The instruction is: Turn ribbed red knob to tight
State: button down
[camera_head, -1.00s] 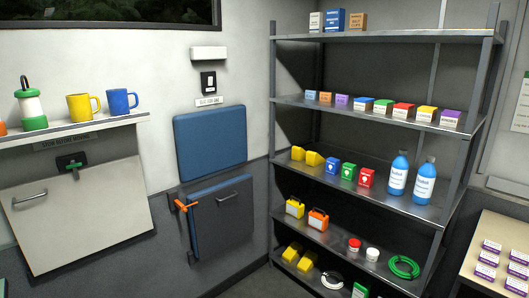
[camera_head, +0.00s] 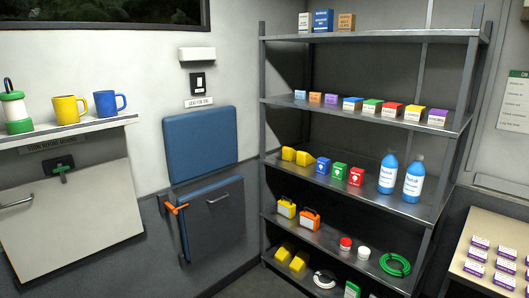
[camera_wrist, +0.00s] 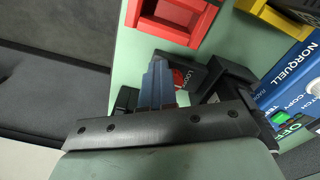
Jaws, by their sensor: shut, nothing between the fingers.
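I cannot make out a ribbed red knob in either view. A jar with a red lid (camera_head: 345,243) stands on a lower shelf, but it is too small to tell if the lid is ribbed. My gripper (camera_wrist: 158,66) shows in the wrist view as narrow blue-grey fingers beyond a dark bolted bar. It is shut and empty, above a pale green surface (camera_wrist: 130,48). A black block with a red label (camera_wrist: 181,77) lies just beside the fingertips. My gripper is not in the head view.
In the wrist view, a red open bin (camera_wrist: 176,22) is ahead and a blue radio unit (camera_wrist: 292,75) is at the right. The head view shows a metal shelf rack (camera_head: 265,125), a blue folding seat (camera_head: 203,140) and an orange lever (camera_head: 177,208).

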jog(key=shift+s+f, duration=0.3)
jog(key=shift+s, duration=0.2)
jog(key=shift+s+f, duration=0.25)
jog(key=shift+s, duration=0.2)
jog(key=shift+s+a, duration=0.35)
jog(key=shift+s+d, duration=0.15)
jog(key=shift+d, duration=0.2)
jog(key=shift+r, duration=0.15)
jog(key=r, duration=0.6)
jog(key=shift+w, duration=0.25)
